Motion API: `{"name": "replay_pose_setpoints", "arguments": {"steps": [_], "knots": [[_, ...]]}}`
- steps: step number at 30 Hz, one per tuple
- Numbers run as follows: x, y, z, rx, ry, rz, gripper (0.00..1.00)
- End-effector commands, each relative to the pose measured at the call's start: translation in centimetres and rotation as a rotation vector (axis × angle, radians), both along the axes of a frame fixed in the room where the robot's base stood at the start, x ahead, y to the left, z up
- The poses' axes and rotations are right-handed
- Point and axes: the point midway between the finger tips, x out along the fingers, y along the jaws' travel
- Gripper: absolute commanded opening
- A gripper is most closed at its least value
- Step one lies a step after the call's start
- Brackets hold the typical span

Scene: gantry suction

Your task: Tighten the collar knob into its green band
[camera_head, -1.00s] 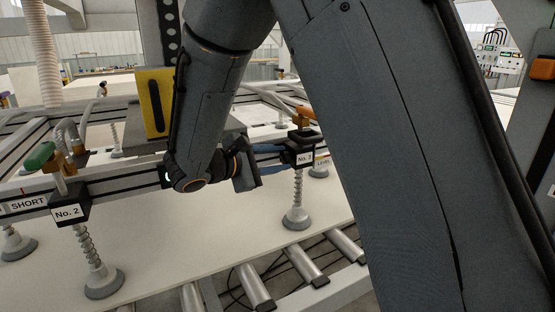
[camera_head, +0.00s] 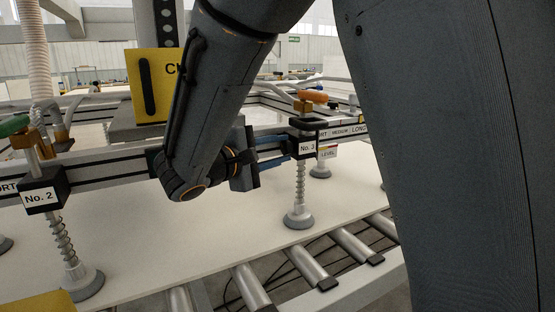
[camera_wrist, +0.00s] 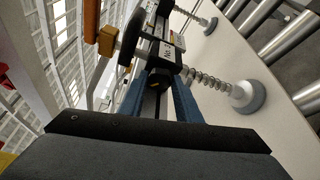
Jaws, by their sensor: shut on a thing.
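My gripper (camera_head: 286,150) reaches from the left to the black No. 3 collar block (camera_head: 306,149) on the rail. In the wrist view its two blue fingers (camera_wrist: 160,78) are closed around a dark collar knob (camera_wrist: 157,84) on the side of that block. A small yellowish mark shows on the knob between the fingers. The block's white label (camera_wrist: 125,58) is seen at a slant beyond the fingertips. I cannot make out a green band in any view. The spring stem and grey suction cup (camera_head: 299,218) hang below the block.
The No. 2 block (camera_head: 42,194) with its green lever (camera_head: 12,126) stands left on the same rail. An orange lever (camera_head: 313,96) sits above No. 3. A yellow plate (camera_head: 150,88) rises behind my arm. A pale sheet (camera_head: 190,245) lies below, with rollers (camera_head: 312,268) in front.

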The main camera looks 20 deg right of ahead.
Motion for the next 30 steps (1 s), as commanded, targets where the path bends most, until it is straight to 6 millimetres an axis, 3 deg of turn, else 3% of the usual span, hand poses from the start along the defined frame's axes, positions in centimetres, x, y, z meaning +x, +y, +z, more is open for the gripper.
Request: {"name": "replay_pose_setpoints", "arguments": {"steps": [13, 14, 17, 26, 30], "knots": [[0.0, 0.0, 0.0, 0.005, -0.025, 0.001, 0.08], [0.0, 0.0, 0.0, 0.005, -0.025, 0.001, 0.34], [0.0, 0.0, 0.0, 0.005, -0.025, 0.001, 0.49], [-0.1, 0.1, 0.0, 0.005, -0.025, 0.001, 0.49], [-0.7, 1.2, 0.1, 0.006, -0.025, 0.003, 0.49]]}}
